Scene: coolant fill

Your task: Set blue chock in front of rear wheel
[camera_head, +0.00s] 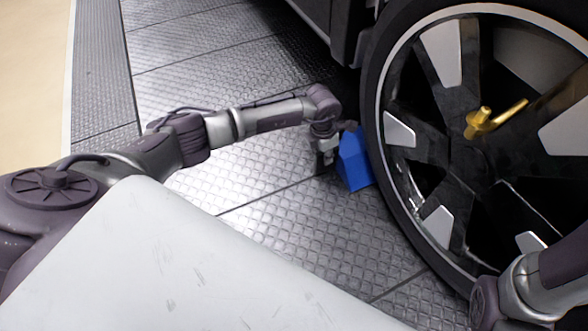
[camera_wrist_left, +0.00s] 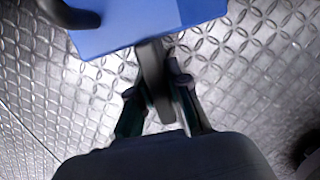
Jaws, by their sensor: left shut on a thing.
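The blue chock (camera_head: 354,165) is low against or very close to the left side of the tyre of the wheel (camera_head: 374,120). I cannot tell whether it touches the tyre or rests fully on the floor. My left gripper (camera_head: 328,158) is at the chock's left side, pointing down. In the left wrist view, the chock (camera_wrist_left: 150,25) fills the top edge, and my left gripper (camera_wrist_left: 165,88) is shut on a dark bar that runs from it. My right gripper is out of view; only part of my right arm shows at the lower right.
The dark vehicle body (camera_head: 335,25) overhangs above the chock. A gold fitting (camera_head: 485,120) sticks out from the wheel hub. The diamond-plate metal floor (camera_head: 270,195) is clear left of the wheel. A beige floor strip (camera_head: 30,80) lies at the far left.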

